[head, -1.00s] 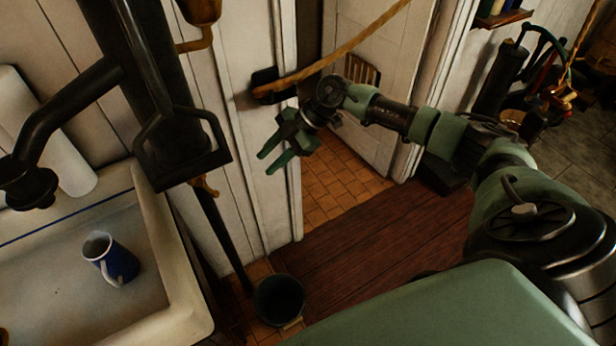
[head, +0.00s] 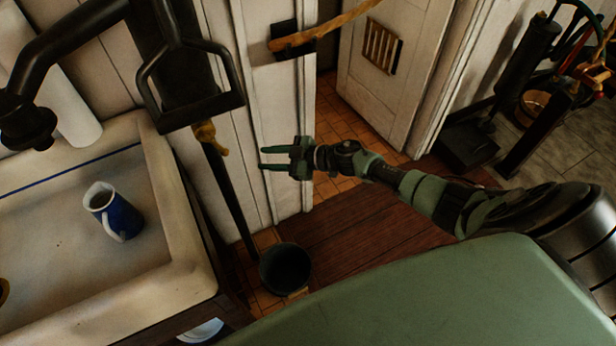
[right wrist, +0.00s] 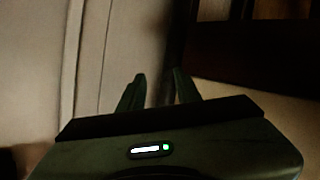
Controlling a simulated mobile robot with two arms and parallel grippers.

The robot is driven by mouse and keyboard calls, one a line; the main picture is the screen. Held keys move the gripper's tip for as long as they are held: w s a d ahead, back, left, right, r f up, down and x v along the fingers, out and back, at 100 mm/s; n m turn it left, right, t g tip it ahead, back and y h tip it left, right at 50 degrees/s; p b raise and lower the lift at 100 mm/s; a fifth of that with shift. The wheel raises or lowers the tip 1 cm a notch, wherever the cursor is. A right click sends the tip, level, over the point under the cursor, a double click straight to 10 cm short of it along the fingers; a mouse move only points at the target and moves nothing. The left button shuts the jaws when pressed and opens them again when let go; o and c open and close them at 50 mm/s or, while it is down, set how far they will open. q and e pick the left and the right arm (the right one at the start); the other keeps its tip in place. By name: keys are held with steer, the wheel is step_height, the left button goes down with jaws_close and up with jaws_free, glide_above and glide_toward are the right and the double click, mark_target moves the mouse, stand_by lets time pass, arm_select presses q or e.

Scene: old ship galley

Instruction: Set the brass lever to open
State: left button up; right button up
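A small brass fitting (head: 207,137) sits on the dark pipe beside the sink, below a black bracket. I cannot tell whether it is the brass lever or how it is set. My right gripper (head: 262,158) is open and empty, pointing left in front of the white panelled wall, to the right of and slightly below the fitting, apart from it. In the right wrist view its two fingers (right wrist: 158,75) stand apart with nothing between them and no brass part visible. My left gripper is not in view.
A white sink (head: 160,190) holding a blue and white jug (head: 114,215) is at left. A dark bucket (head: 285,268) stands on the floor below my right gripper. A rope (head: 335,27) runs from a black wall bracket (head: 291,38) near an open doorway.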

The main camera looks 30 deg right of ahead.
steer(key=s+d+f+m+h+b, duration=0.2)
steer(key=s+f, duration=0.3)
steer(key=f, duration=0.7)
steer(key=s+d+f+m+h+b, duration=0.1)
steer(key=s+d+f+m+h, duration=0.2)
steer(key=f, duration=0.9)
steer(key=shift+s+d+f+m+h+b, duration=0.3)
steer(key=shift+s+m+h, duration=0.6)
steer(key=shift+s, duration=0.75)
